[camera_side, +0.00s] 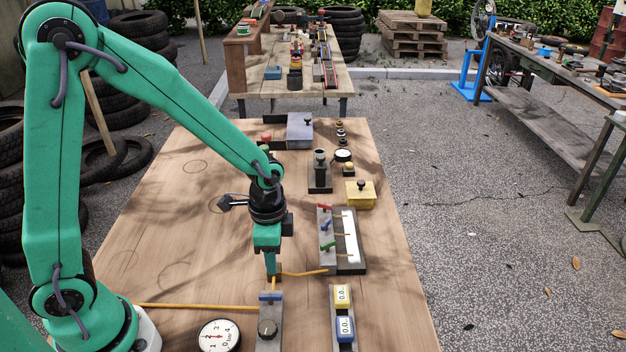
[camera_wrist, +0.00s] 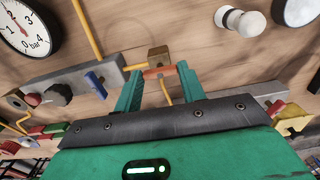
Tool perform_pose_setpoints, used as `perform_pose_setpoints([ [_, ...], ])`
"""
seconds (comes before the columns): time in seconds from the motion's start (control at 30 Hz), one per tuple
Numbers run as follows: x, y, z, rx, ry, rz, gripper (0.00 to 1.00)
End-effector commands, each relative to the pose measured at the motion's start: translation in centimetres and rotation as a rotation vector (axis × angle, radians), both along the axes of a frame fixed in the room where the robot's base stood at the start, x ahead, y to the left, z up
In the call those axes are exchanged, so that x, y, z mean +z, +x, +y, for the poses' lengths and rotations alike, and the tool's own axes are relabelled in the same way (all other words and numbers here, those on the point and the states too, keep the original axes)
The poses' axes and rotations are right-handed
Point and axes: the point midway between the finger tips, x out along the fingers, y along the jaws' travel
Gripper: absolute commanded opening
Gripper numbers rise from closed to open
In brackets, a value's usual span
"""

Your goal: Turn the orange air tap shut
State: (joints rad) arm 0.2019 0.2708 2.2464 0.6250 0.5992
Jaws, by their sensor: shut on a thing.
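The orange air tap (camera_wrist: 158,72) shows in the wrist view as a short orange handle on a small brass block (camera_wrist: 158,54). My gripper (camera_wrist: 160,70) has one green finger at each end of the handle and is shut on it. The handle lies nearly level across the picture between the fingertips. In the side view my gripper (camera_side: 272,273) points down, low over the wooden table (camera_side: 170,255). There its fingers hide the tap, and the yellow hose (camera_side: 305,273) shows beside them.
A grey block with a blue tap (camera_side: 270,296) and dark knob (camera_side: 267,328) stands just in front of my gripper. A pressure gauge (camera_side: 219,337) lies left of it. Two displays (camera_side: 343,296) and a panel of coloured levers (camera_side: 326,240) stand right. The table's left middle is mostly clear.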

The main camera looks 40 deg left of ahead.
Motion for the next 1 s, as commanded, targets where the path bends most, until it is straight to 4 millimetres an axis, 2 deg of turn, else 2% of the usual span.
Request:
perform_pose_setpoints([
  [0.03,0.1,0.1,0.0,-0.002,-0.001,-0.002,0.17],
  [0.07,0.1,0.1,0.0,-0.002,-0.001,-0.002,0.44],
  [0.17,0.1,0.1,0.0,-0.001,-0.001,-0.002,0.62],
  [0.63,0.6,0.1,0.0,0.000,0.000,-0.001,0.62],
  [0.87,2.5,0.1,0.0,0.000,-0.001,-0.005,0.62],
  [1.0,4.3,0.1,0.0,0.000,-0.002,-0.006,0.62],
])
